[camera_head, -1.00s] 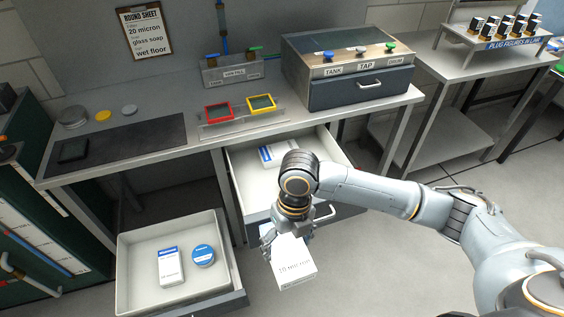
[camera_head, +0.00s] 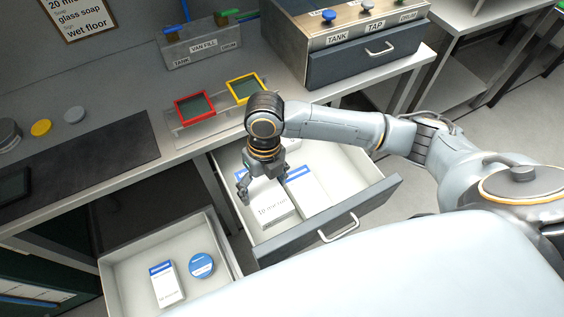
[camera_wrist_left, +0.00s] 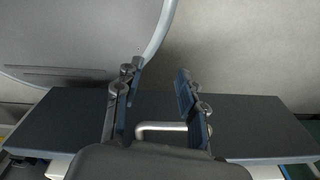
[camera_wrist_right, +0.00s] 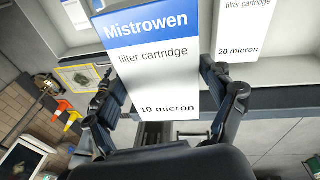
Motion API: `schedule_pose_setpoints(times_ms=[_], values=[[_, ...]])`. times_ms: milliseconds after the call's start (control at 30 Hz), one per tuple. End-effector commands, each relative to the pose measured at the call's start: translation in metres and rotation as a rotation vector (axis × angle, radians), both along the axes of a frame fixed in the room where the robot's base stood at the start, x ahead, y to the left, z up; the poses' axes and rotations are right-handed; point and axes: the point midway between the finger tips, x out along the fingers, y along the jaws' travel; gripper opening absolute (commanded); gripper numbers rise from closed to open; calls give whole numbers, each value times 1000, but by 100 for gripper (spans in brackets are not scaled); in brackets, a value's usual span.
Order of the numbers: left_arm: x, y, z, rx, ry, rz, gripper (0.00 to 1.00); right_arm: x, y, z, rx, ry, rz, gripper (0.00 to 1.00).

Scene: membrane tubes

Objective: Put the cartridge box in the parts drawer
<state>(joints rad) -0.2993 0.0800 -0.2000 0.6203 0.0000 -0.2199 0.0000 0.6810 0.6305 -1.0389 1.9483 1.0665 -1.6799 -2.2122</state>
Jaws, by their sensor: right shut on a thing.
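My right gripper (camera_head: 262,184) is shut on a white and blue cartridge box (camera_head: 274,207), marked "10 micron". The box also shows between the fingers in the right wrist view (camera_wrist_right: 152,70). It is over or inside the open drawer under the bench (camera_head: 375,200); I cannot tell whether it touches the floor. A similar box (camera_head: 308,190), marked "20 micron" in the right wrist view (camera_wrist_right: 240,32), lies in that drawer to its right. My left gripper (camera_wrist_left: 157,88) is open and empty in the left wrist view, above a dark panel with a pale bar handle (camera_wrist_left: 160,127).
A second open drawer (camera_head: 222,262) at lower left holds a white and blue box (camera_head: 166,284) and a round blue tin (camera_head: 201,265). Red (camera_head: 194,107) and yellow (camera_head: 245,89) frames stand on the bench above. Free drawer floor shows right of the boxes.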

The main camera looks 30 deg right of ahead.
Motion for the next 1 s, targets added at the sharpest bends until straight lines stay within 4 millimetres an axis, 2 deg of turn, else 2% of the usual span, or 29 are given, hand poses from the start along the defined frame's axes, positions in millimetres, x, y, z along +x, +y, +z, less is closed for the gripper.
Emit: schedule_pose_setpoints(times_ms=[33,233,367,600,767,1000], values=[[-1,0,-9,0,2,0,40,-1,0,-11,2,1,1,41],[-1,0,-22,0,2,0,40,-1,1,-29,1,0,1,41],[-1,0,-22,0,1,0,40,-1,1,-44,1,3,-1,41],[-1,0,-20,0,1,0,40,-2,0,-85,1,3,0,41],[-1,0,-20,0,1,0,40,-1,1,-96,1,1,0,41],[-1,0,-20,0,1,0,40,-2,0,-127,1,2,0,41]])
